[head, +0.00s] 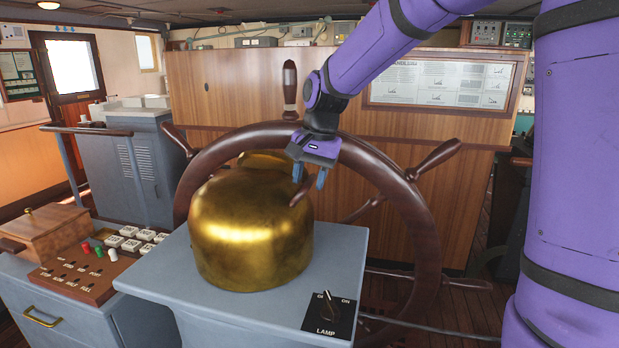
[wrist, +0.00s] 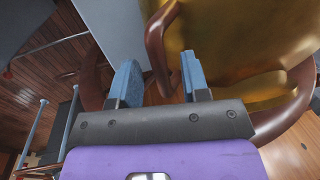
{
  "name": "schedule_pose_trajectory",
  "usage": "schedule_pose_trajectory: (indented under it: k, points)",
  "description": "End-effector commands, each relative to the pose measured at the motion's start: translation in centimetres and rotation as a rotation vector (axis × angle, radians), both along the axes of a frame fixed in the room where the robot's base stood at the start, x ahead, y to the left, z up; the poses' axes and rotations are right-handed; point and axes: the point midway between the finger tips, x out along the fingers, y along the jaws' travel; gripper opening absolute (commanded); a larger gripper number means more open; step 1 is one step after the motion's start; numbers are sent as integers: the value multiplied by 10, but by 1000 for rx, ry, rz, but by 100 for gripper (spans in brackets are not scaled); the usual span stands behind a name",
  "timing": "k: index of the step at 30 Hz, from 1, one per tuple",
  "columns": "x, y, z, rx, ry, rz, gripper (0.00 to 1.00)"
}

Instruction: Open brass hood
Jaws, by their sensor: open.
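The brass hood (head: 250,230) is a rounded golden dome on a grey pedestal (head: 170,275) in the head view. It looks shut. A dark reddish-brown handle (head: 302,190) curves out from its right side. In the wrist view the hood (wrist: 225,35) fills the upper right, and the handle (wrist: 157,50) hangs beside it. My gripper (head: 312,178) is at the hood's right side, pointing down, by the handle. In the wrist view my gripper (wrist: 158,85) is open, with the handle's lower part showing between the blue fingers. I cannot tell whether they touch it.
A large wooden ship's wheel (head: 420,215) stands right behind the hood, close to my gripper. A lamp switch (head: 330,312) is on the pedestal's front right. A console with buttons (head: 95,265) stands at left. A wooden cabinet (head: 230,95) is behind.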

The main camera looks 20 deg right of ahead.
Motion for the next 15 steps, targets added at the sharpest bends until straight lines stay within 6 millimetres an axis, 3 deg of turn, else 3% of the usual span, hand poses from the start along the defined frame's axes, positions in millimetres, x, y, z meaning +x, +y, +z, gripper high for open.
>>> schedule_pose_trajectory:
  k: [9, 15]
  points:
    - [0, 0, -2, -1, -1, 0, 42]
    - [0, 0, -2, -1, -1, 0, 0]
